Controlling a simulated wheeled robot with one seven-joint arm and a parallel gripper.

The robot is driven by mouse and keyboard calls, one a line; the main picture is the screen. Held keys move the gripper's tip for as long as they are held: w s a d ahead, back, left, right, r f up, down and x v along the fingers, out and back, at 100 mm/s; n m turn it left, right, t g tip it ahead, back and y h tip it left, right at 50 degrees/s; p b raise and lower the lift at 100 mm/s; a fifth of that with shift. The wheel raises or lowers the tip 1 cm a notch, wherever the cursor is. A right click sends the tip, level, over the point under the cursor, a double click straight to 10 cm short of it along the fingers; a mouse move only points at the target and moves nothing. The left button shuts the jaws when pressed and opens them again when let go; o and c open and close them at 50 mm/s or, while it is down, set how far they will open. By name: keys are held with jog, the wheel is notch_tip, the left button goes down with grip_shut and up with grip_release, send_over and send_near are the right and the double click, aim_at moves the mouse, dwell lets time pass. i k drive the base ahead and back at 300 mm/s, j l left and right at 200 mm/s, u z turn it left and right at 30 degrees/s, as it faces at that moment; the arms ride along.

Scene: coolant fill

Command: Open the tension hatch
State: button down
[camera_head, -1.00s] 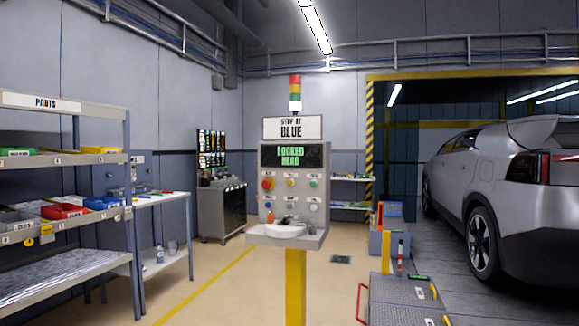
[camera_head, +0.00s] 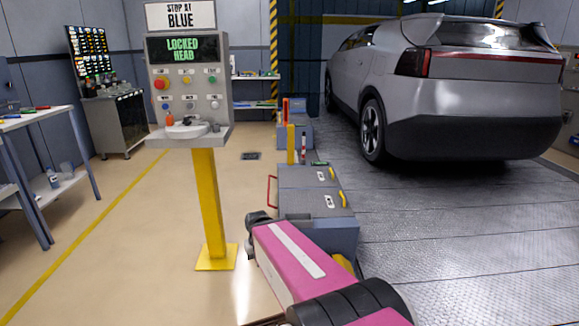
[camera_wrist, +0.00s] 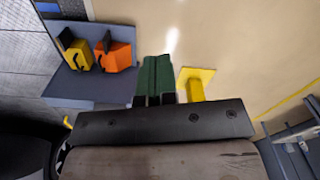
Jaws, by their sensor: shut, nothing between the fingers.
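Two grey hatch lids, the far one (camera_head: 305,176) and the near one (camera_head: 305,203), lie closed on top of a low box beside the car platform. Each has a yellow handle and a small white label that I cannot read, so I cannot tell which is the tension hatch. A red bar handle (camera_head: 270,192) sticks out on the box's left side. My gripper (camera_wrist: 157,72) shows green fingers in the wrist view, shut and empty above the floor. It touches no hatch there. My pink arm reaches in from the lower right in the head view.
A control panel (camera_head: 187,78) reading "LOCKED HEAD" stands on a yellow post (camera_head: 212,205) left of the box. A silver car (camera_head: 460,90) stands behind right. In the wrist view an orange block (camera_wrist: 115,54) sits on a grey surface.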

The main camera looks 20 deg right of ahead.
aim_at(321, 203)
jog(key=l, duration=0.65)
jog(key=i+l, duration=0.15)
jog(key=l, duration=1.15)
jog(key=i+z, duration=0.05)
